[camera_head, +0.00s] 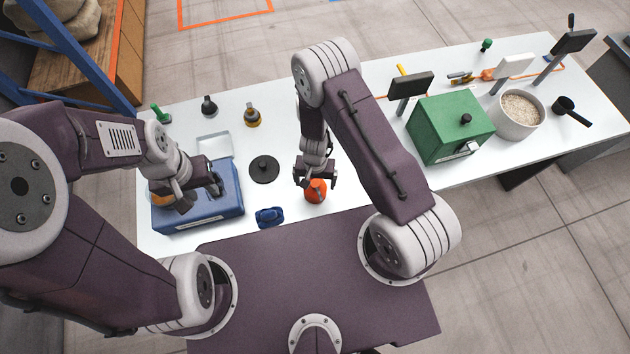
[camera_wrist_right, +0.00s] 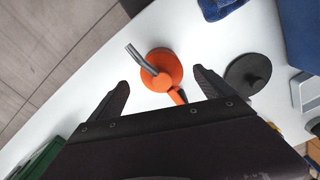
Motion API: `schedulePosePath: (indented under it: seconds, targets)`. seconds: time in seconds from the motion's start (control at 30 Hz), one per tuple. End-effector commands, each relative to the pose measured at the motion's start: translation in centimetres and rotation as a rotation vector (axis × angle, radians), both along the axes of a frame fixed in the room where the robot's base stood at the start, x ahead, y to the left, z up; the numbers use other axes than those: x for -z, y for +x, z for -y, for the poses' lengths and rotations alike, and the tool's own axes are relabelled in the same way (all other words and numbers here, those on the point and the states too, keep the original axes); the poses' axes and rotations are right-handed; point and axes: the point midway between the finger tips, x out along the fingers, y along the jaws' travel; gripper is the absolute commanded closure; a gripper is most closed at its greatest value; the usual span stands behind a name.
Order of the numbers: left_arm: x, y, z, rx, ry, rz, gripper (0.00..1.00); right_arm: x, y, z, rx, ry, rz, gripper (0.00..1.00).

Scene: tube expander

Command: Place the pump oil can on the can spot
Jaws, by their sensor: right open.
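The pump oil can (camera_head: 315,191) is orange-red and stands on the white table near its front edge. My right gripper (camera_head: 316,179) is open, close to the can. In its wrist view the can lies between and just beyond the two fingers, with no grip on it. A flat black disc with a small raised centre (camera_head: 264,169), perhaps the can spot, lies bare left of the can. My left gripper (camera_head: 204,188) is over a blue box; its jaw opening is unclear.
The blue box (camera_head: 225,212) stands at the table's left end. A folded blue cloth-like item (camera_head: 269,217) lies in front of the disc. Small bottles (camera_head: 252,116) stand behind. A green box (camera_head: 448,128) and a grain-filled pot (camera_head: 518,117) are at right.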

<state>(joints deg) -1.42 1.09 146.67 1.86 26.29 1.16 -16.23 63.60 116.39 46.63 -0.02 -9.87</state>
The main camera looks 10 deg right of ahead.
Motion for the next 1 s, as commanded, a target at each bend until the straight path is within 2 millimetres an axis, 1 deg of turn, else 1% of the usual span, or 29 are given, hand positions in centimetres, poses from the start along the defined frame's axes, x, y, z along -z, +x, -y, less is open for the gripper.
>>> schedulePosePath:
  seconds: [0.03, 0.1, 0.2, 0.3, 0.37, 0.43, 0.47, 0.5, 0.53, 0.57, 0.6, 0.67, 0.7, 0.8, 0.83, 0.9, 1.0]
  targets:
    - [-2.4, 0.0, 0.0, 0.0, 0.0, 0.0, 0.64, -2.4, 0.0, 0.0, 0.0, 0.0, 0.0, 0.08]
    - [-3.4, 0.0, 0.0, 0.0, 0.0, 0.0, 0.64, -3.4, 0.0, 0.0, 0.001, 0.0, 0.0, 0.08]
    - [-3.8, 0.0, 0.0, 0.0, 0.0, 0.0, 0.64, -3.8, 0.0, 0.0, 0.0, 0.0, 0.0, 0.08]
    - [-3.6, 0.0, 0.0, 0.0, 0.0, 0.0, 0.64, -3.7, 0.0, 0.0, -0.001, 0.001, 0.0, 0.08]
    - [-3.5, 0.0, 0.0, 0.0, 0.0, 0.0, 0.64, -4.4, 0.3, -0.1, -0.007, 0.011, 0.006, 0.08]
    - [-3.5, 0.0, 0.0, 0.0, 0.0, 0.0, 0.64, -6.9, 1.0, -0.1, -0.031, 0.036, 0.022, 0.08]
    - [-3.5, 0.0, 0.0, 0.0, 0.0, 0.0, 0.64, -8.5, 1.3, -0.1, -0.046, 0.049, 0.031, 0.08]
    - [-3.5, 0.0, 0.0, 0.0, 0.0, 0.0, 0.64, -10.9, 1.5, 0.1, -0.072, 0.068, 0.044, 0.08]
    - [-3.5, 0.0, 0.0, 0.0, 0.0, 0.0, 0.64, -12.8, 1.5, 0.4, -0.096, 0.08, 0.052, 0.08]
    - [-3.5, 0.0, 0.0, 0.0, 0.0, 0.0, 0.64, -14.8, 1.3, 0.7, -0.119, 0.089, 0.061, 0.08]
    - [-3.5, 0.0, 0.0, 0.0, 0.0, 0.0, 0.64, -17.2, 0.7, 1.4, -0.152, 0.095, 0.071, 0.08]
    - [-3.4, 0.0, 0.0, 0.0, 0.0, 0.0, 0.64, -20.5, -0.5, 2.6, -0.199, 0.093, 0.084, 0.08]
    - [-3.4, 0.0, 0.0, 0.0, 0.0, 0.0, 0.64, -22.4, -1.4, 3.4, -0.228, 0.086, 0.091, 0.08]
    - [-3.4, 0.0, 0.0, 0.0, 0.0, 0.0, 0.64, -25.7, -3.9, 5.5, -0.285, 0.052, 0.102, 0.08]
    - [-3.4, 0.0, 0.0, 0.0, 0.0, 0.0, 0.64, -26.3, -4.6, 6.0, -0.296, 0.041, 0.103, 0.08]
    - [-3.4, 0.0, 0.0, 0.0, 0.0, 0.0, 0.64, -27.3, -5.8, 6.9, -0.317, 0.019, 0.104, 0.08]
    - [-3.4, 0.0, 0.0, 0.0, 0.0, 0.0, 0.64, -28.0, -6.6, 7.6, -0.332, 0.001, 0.103, 0.08]
